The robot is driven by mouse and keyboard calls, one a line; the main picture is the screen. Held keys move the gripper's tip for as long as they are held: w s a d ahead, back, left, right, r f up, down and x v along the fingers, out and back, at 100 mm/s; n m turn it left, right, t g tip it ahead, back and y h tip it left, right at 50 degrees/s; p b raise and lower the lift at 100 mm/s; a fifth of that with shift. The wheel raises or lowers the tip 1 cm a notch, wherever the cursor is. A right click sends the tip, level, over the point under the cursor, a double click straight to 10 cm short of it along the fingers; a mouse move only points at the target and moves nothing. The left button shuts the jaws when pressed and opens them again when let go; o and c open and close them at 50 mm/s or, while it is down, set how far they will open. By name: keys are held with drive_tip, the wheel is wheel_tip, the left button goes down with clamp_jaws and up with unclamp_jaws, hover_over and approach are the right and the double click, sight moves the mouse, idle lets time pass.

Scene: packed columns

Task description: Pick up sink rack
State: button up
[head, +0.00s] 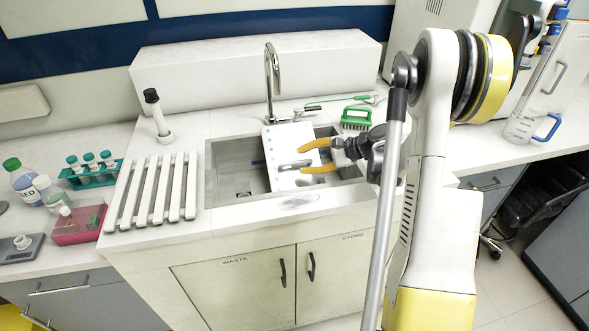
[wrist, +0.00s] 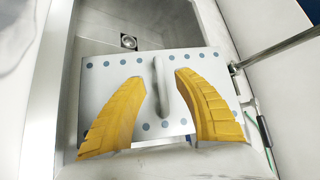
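A light grey flat panel with a row of blue dots along its edges and a raised bar handle lies tilted in the sink (head: 228,180); this panel (head: 283,140) looks like the sink rack. In the wrist view the panel (wrist: 110,92) fills the middle, with its handle (wrist: 160,85) standing up from it. My gripper (head: 306,158) has its yellow fingers apart over the panel. In the wrist view the fingers of my gripper (wrist: 160,80) stand on either side of the handle, with gaps showing on both sides.
A white slatted rack (head: 155,190) lies on the counter left of the sink. A tap (head: 270,75) rises behind the basin. A green brush (head: 356,118) sits at the back right. A teal tube rack (head: 92,175) and pink box (head: 78,224) stand at far left.

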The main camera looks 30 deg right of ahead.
sight(293, 163)
drive_tip(key=b+x, duration=0.1)
drive_tip(key=x, duration=0.4)
drive_tip(key=shift+w+a+f+b, duration=0.15)
drive_tip(key=shift+w+f+b, duration=0.05)
drive_tip(key=shift+b, duration=0.15)
drive_tip(key=shift+r, duration=0.1)
clamp_jaws()
